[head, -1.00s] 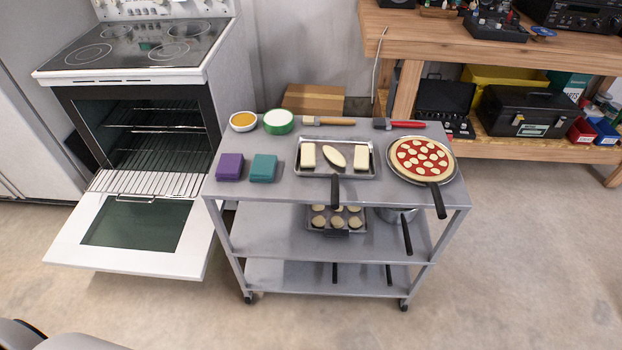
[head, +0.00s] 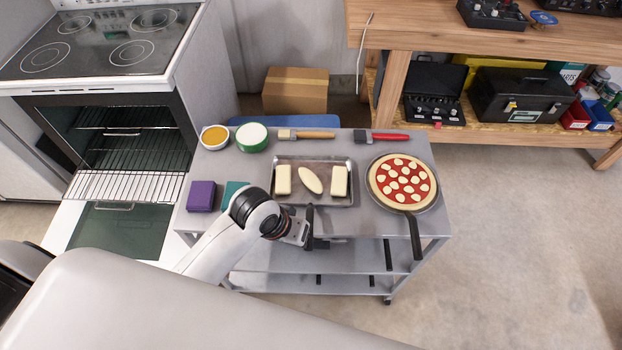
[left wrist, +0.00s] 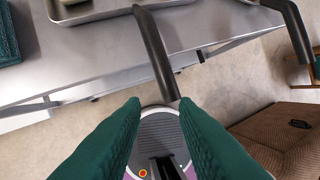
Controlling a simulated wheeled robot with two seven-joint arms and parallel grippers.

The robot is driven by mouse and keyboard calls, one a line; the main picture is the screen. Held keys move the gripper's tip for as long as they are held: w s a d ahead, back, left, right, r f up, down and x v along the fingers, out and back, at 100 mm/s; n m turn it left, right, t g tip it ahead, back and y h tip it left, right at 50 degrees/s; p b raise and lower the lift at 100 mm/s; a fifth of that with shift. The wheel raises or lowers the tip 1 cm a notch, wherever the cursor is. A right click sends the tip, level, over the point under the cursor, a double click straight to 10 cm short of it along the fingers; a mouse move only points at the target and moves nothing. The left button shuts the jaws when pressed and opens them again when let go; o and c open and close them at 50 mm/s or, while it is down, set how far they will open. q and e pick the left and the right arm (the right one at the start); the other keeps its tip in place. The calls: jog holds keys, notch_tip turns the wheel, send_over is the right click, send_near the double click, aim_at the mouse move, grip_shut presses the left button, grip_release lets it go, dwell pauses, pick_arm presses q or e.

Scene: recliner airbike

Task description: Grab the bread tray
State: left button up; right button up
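The bread tray (head: 340,160) is a grey metal pan holding pale dough pieces, on the top shelf of a grey cart. Its black handle (left wrist: 152,50) points toward me over the cart's front edge, and the tray's rim shows at the top of the left wrist view. My left gripper (left wrist: 158,103) is open, its green fingers apart on either side of the handle's end, with no visible contact. In the head view my left gripper (head: 310,242) is at the handle, partly hiding it. My right gripper is not in view.
A pizza pan (head: 371,197) with a black handle sits right of the tray. A purple block (head: 201,196) and a teal block (head: 232,190) lie left, the teal one partly hidden by my arm. Bowls and brushes line the back. The oven door (head: 120,235) hangs open at left.

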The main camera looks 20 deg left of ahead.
pick_arm(q)
jog(key=shift+n+g, duration=0.5)
jog(key=shift+n, duration=0.3)
jog(key=w, duration=0.4)
jog(key=w+r, duration=0.1)
jog(key=w, duration=0.1)
jog(key=shift+w+d, duration=0.15)
jog(key=shift+d, duration=0.2)
jog(key=w+a+r+n+g+y, duration=0.1)
jog(key=w+a+r+n, duration=0.2)
jog(key=w, duration=0.2)
jog(key=p, duration=0.1)
send_over(309, 205)
notch_tip(309, 205, down, 6)
notch_tip(309, 205, down, 6)
jog(key=shift+d+p, duration=0.1)
jog(key=shift+p, duration=0.7)
jog(key=shift+r, duration=0.1)
grip_shut()
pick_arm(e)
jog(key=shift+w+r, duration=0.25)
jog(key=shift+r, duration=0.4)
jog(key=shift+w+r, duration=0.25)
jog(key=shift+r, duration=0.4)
